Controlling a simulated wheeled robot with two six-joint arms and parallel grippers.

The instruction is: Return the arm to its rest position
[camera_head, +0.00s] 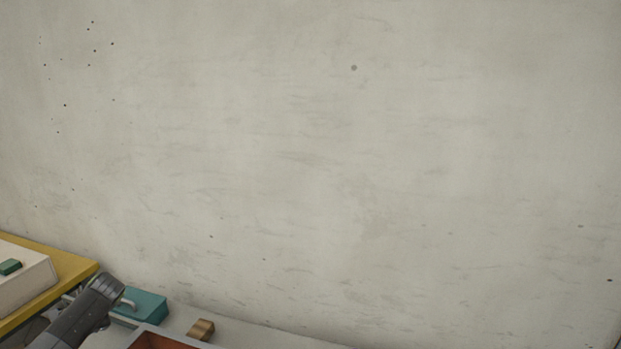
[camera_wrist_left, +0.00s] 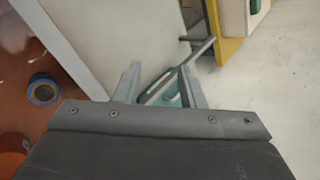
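My left gripper (camera_wrist_left: 160,68) shows in the left wrist view with its two grey fingers apart. A teal piece with a pale bar (camera_wrist_left: 160,88) lies behind and between the fingers; I see no clear grip on it. In the head view a dark grey cylindrical part, probably my left arm, reaches in at the lower left; its gripper fingers cannot be made out there. My right gripper is in neither view.
In the head view, a yellow-edged unit (camera_head: 70,265) carries a white box (camera_head: 25,280) with a green button. A teal box (camera_head: 150,305), a wooden block (camera_head: 201,329) and a red-brown tray (camera_head: 160,341) sit along the wall (camera_head: 350,170). A blue ring (camera_wrist_left: 43,90) shows in the wrist view.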

